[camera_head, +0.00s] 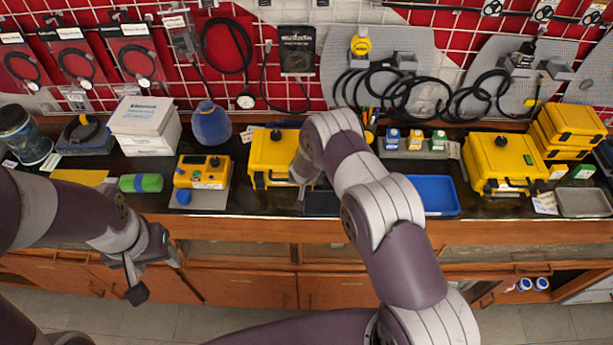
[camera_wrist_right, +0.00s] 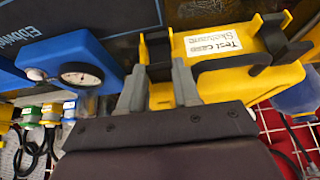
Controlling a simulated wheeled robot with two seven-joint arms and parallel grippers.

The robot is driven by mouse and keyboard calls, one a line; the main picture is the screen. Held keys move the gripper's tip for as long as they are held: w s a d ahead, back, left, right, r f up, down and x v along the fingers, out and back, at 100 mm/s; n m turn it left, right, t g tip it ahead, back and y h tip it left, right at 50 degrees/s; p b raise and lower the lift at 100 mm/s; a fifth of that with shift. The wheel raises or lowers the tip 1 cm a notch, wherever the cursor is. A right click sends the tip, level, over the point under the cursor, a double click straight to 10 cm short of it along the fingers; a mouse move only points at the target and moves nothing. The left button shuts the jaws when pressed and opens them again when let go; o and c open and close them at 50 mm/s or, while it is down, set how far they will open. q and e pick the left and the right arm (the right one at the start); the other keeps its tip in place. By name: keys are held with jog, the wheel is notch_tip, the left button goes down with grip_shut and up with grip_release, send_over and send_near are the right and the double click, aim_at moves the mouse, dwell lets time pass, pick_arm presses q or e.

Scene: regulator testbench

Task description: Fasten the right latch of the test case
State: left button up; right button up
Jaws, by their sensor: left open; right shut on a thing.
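The yellow test case (camera_head: 268,150) stands on the bench, left of my right forearm, and its lid looks down in the head view. The right wrist view shows its label (camera_wrist_right: 215,40) and black-tipped yellow upright parts; the one nearest my fingers, seemingly the right latch (camera_wrist_right: 155,48), is partly hidden. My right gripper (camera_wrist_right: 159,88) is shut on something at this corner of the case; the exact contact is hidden. In the head view my right arm covers the case's right front. My left gripper (camera_head: 140,282) is open and empty, in front of the bench and away from the case.
A yellow meter (camera_head: 202,172) stands left of the case. A blue tray (camera_head: 436,195) and small bottles (camera_head: 415,140) are right of my forearm. Another yellow case (camera_head: 500,165) stands farther right. A blue device with a round gauge (camera_wrist_right: 82,75) is close beside my right fingers.

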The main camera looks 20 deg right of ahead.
jog(key=o, duration=1.1)
jog(key=shift+c, duration=0.2)
jog(key=shift+d, duration=0.15)
